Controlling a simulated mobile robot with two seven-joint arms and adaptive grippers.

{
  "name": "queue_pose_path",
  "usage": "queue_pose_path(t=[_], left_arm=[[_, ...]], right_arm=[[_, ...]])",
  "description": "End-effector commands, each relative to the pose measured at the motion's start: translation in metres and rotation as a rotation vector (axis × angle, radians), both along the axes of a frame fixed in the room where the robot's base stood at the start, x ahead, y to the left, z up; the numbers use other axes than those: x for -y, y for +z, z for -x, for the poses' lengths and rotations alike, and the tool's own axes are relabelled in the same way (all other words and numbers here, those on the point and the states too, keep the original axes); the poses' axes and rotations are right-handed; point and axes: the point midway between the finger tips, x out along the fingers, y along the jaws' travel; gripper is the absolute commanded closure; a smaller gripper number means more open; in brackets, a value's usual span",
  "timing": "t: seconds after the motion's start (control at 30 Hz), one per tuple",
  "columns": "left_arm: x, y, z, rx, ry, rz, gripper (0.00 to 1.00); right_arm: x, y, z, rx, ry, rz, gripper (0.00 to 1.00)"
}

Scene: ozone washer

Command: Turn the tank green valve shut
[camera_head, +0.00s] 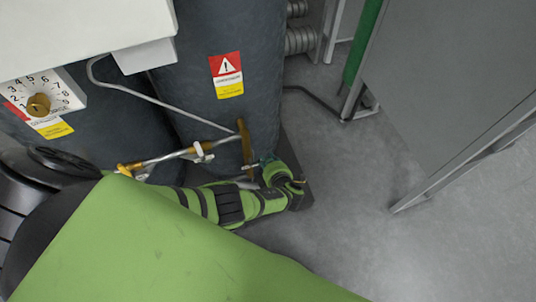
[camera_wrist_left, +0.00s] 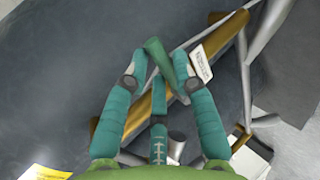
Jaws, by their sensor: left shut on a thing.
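In the left wrist view, the green valve handle (camera_wrist_left: 158,58) is a small green lever in front of the dark tank, near the brass pipe. The teal fingers of my left gripper (camera_wrist_left: 160,66) are closed around it, one on each side, with a third finger below. In the head view, my left gripper (camera_head: 264,164) is at the lower end of the brass upright pipe (camera_head: 244,145), low against the dark tank (camera_head: 222,90). The handle is mostly hidden there by the fingers and wrist. My right gripper is not in view.
A white unit with a numbered dial (camera_head: 38,104) is at the upper left. A silver pipe (camera_head: 165,157) runs toward the brass pipe. A white tag (camera_wrist_left: 201,63) hangs beside the fingers. A grey cabinet (camera_head: 455,85) stands at right. Grey floor (camera_head: 350,235) is clear between.

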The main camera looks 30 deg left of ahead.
Motion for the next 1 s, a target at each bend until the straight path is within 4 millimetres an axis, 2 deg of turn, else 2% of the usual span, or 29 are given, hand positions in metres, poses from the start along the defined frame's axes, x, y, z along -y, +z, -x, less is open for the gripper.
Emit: queue_pose_path(t=[0.33,0.37,0.4,0.77,1.0], left_arm=[[-0.0016,0.0012,-0.0014,0.0,0.001,-0.006,1.0],[-0.0016,0.0012,-0.0014,0.0,0.001,-0.006,0.61],[-0.0016,0.0011,-0.0013,0.0,0.001,-0.005,0.48],[-0.0002,0.0003,0.0002,-0.001,0.001,-0.003,0.48],[0.0074,0.0054,0.0073,0.001,0.0,-0.001,0.48]], right_arm=[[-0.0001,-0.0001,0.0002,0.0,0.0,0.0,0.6],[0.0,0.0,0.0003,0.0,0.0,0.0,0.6],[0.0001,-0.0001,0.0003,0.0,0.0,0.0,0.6],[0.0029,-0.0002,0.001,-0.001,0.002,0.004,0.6],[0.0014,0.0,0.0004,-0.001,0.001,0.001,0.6]])
